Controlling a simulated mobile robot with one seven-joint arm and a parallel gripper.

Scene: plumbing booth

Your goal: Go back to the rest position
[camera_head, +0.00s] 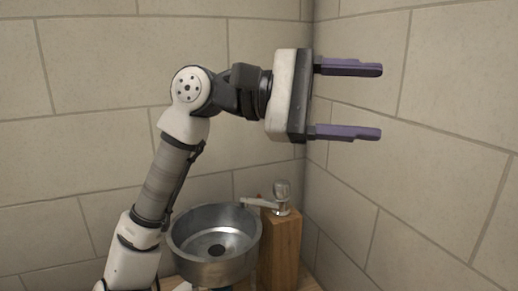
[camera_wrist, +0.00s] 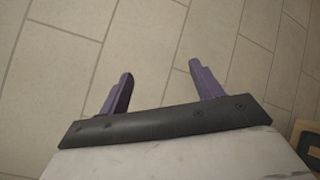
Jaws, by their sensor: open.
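My gripper (camera_head: 378,101) is raised in the upper middle of the head view, with its two purple fingers spread apart and pointing right. Nothing is between the fingers. It is above and to the right of the metal sink, well clear of it. In the wrist view my gripper (camera_wrist: 160,78) also shows open and empty, against a plain tiled surface.
A round metal sink bowl (camera_head: 190,236) stands below my arm in the head view. A metal faucet (camera_head: 281,196) sits on a wooden post (camera_head: 279,250) beside it. Tiled walls (camera_head: 430,190) meet in a corner behind. A wooden edge (camera_wrist: 308,140) shows at lower right in the wrist view.

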